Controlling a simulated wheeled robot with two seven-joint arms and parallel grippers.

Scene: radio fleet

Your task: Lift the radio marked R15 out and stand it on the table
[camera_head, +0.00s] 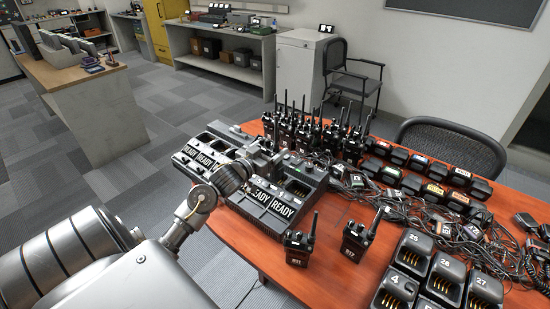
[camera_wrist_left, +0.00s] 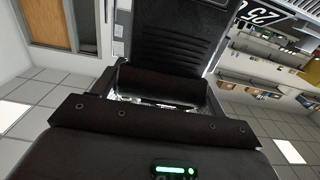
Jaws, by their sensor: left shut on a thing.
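My left gripper (camera_head: 268,160) reaches in from the left, over the grey multi-bay charger with READY labels (camera_head: 268,199). It is shut on a black, ridged thing (camera_wrist_left: 165,40) that looks like a radio. Its mark does not show in either view, and in the head view my gripper mostly hides it. Two black radios stand upright at the table's front, one at left (camera_head: 298,247) and one marked R17 (camera_head: 358,238). Several more radios with antennas (camera_head: 315,132) stand behind the charger; I cannot read R15 on any. The red-brown table (camera_head: 320,280) carries all of these.
Numbered black charger cups (camera_head: 414,250) fill the front right. Tangled cables and microphones (camera_head: 455,235) lie at the right, with rows of black packs (camera_head: 420,162) behind. Bare table shows around the two front radios. A black chair (camera_head: 455,147) is behind the table.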

